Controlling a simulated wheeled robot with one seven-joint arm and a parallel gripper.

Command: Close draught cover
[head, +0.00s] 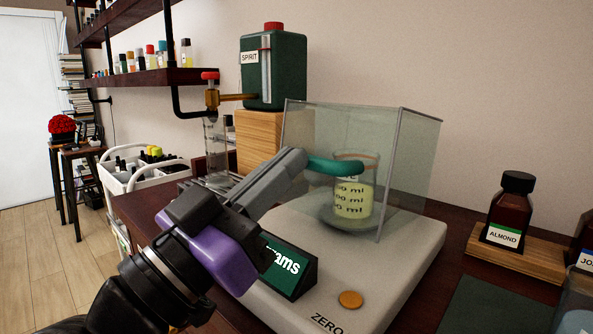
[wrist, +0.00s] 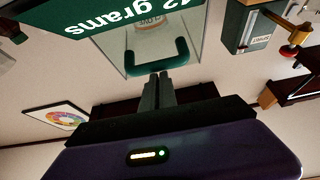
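The draught cover (head: 410,165) is a clear glass box on the white scale (head: 405,250). Its green U-shaped handle (head: 335,166) also shows in the wrist view (wrist: 183,58). A beaker (head: 353,195) with pale yellow liquid stands inside, behind the glass. My gripper (head: 303,156) reaches to the handle from the lower left. In the wrist view its fingers (wrist: 157,76) are together, with their tips at the handle's crossbar and seemingly touching it. The crossbar does not appear to be between them. I cannot tell exactly how far the cover is closed.
The scale's green display (head: 288,266) and orange zero button (head: 350,299) are below my gripper. A green spirit can (head: 274,75) on a wooden block (head: 258,140) stands behind left. A brown almond bottle (head: 509,212) stands on a wooden stand (head: 535,262) at right.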

